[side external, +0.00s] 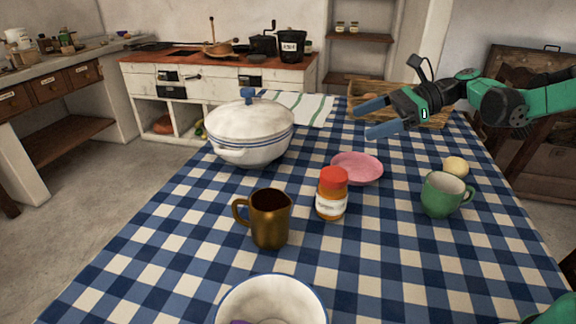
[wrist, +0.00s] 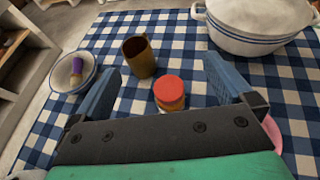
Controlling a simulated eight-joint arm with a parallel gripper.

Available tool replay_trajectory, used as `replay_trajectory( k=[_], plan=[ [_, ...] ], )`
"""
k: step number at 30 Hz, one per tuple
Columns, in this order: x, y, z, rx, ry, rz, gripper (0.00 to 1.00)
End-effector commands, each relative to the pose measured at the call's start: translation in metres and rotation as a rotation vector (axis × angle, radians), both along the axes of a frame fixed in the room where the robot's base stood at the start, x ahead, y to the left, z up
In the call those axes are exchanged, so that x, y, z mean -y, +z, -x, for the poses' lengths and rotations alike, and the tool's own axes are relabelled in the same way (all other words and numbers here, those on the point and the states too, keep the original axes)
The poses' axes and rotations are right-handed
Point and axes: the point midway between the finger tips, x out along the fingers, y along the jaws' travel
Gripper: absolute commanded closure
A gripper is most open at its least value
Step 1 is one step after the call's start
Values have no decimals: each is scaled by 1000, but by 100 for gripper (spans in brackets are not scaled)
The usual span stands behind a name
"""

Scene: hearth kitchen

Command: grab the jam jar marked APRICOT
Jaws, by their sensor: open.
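The jam jar (side external: 332,196), with an orange-red lid and a pale label, stands upright on the checked tablecloth. The label's writing is too small to read. In the wrist view the jar (wrist: 170,92) shows its lid between my two fingers, its lower part hidden by my gripper body. My gripper (side external: 377,116) has two blue fingers spread apart and empty. In the side view it is above the table, up and to the right of the jar, apart from it. In the wrist view my gripper (wrist: 160,82) frames the lid from above.
A brown mug (side external: 268,219) stands left of the jar, and a pink plate (side external: 365,170) lies just behind it. A green cup (side external: 442,195) and a white tureen (side external: 250,135) stand further off. A white bowl (side external: 235,304) is at the front.

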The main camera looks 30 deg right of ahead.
Motion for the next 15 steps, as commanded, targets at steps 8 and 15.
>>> replay_trajectory(
  k=[8, 15],
  plan=[
    [1, -112, -1, -8, -5, -16, 0],
    [-1, -147, -2, -8, -3, -14, 0]
  ],
)
